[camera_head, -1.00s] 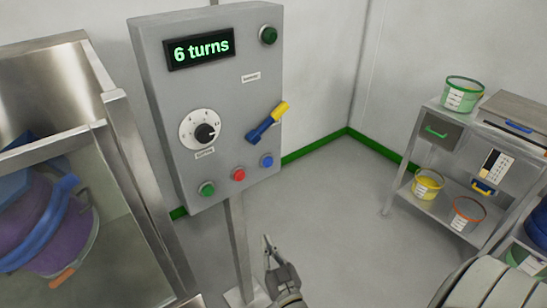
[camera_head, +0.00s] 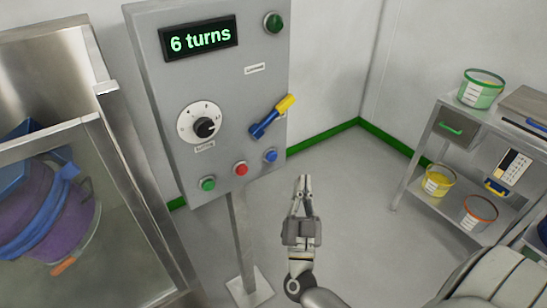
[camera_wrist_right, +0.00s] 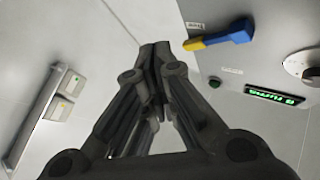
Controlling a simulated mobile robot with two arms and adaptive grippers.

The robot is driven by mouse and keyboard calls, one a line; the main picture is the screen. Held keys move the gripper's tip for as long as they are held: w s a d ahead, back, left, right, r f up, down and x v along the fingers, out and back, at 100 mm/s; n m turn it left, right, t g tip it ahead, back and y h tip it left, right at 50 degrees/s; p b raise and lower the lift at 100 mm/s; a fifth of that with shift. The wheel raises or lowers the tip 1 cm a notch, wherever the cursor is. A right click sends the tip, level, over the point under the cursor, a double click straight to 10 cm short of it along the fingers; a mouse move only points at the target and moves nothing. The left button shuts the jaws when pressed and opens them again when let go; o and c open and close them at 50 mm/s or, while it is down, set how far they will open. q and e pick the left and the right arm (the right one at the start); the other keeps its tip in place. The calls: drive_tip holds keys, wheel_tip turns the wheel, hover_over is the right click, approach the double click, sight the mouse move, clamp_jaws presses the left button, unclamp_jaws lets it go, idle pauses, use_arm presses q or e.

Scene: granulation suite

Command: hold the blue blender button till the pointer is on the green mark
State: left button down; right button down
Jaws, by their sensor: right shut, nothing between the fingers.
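The blue button (camera_head: 270,155) is at the lower right of the grey control panel (camera_head: 165,80), right of a red button (camera_head: 241,168) and a green button (camera_head: 208,184). The panel display (camera_head: 201,39) reads "6 turns". A white dial (camera_head: 190,110) carries a black knob. My right gripper (camera_head: 303,180) is shut and empty, pointing up, below and right of the blue button and apart from it in the picture. Its fingers also show in the right wrist view (camera_wrist_right: 158,48). I cannot make out a green mark or a separate pointer. My left gripper is out of view.
A blue and yellow lever (camera_head: 271,117) sticks out above the blue button. A purple drum with blue straps (camera_head: 45,205) is behind a clear metal-framed guard at left. A steel cart (camera_head: 410,185) with tubs stands at right. Open floor lies between.

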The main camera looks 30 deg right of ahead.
sight(272, 156)
drive_tip(key=w+b, duration=0.2)
drive_tip(key=w, duration=0.6)
drive_tip(key=shift+w+a+b, duration=0.35)
drive_tip(key=shift+b, duration=0.05)
drive_tip(key=shift+w, duration=0.1)
idle(1.0)
drive_tip(key=shift+w, duration=0.35)
